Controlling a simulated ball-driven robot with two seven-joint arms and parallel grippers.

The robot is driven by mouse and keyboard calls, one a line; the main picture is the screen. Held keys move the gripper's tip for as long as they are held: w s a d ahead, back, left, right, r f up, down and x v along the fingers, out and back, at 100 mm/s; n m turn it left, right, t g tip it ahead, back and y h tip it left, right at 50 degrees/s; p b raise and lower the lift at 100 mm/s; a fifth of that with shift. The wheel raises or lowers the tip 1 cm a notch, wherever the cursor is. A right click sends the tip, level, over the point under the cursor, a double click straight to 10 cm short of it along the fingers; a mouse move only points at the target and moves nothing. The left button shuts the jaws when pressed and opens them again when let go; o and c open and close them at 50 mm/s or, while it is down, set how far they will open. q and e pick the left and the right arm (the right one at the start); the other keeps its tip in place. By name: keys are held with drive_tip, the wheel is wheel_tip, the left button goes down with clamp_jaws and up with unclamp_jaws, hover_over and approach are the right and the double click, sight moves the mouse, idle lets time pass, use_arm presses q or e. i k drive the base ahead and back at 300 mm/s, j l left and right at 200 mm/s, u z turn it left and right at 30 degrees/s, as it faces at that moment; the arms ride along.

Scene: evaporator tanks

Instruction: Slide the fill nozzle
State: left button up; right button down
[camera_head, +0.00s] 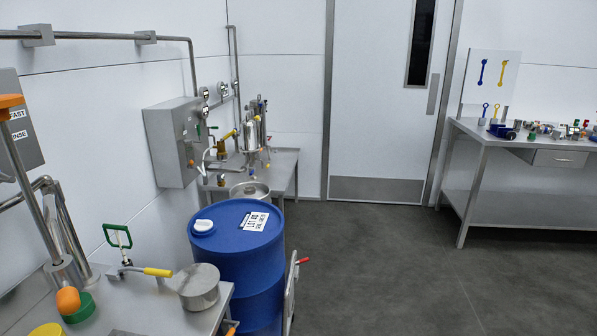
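Neither of my grippers shows in the head view. At the lower left, over a steel bench, a bent steel pipe (62,215) runs down to a steel collar (63,272). An orange rounded end (68,301) shows just below the collar, beside a green round piece (79,308). This may be the fill nozzle, but I cannot tell for sure. A thin steel rod with an orange top (10,101) leans down to the same place. The left edge of the picture cuts off part of this set-up.
A steel pot (199,287), a yellow-handled valve (157,272) and a green frame handle (117,236) are on the bench. A blue drum (244,262) stands right of it. A grey control box (172,142) is on the wall. The right-hand floor (400,270) is clear.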

sight(10, 100)
drive_tip(key=i+l, duration=0.3)
drive_tip(key=i, duration=0.15)
drive_tip(key=u, duration=1.85)
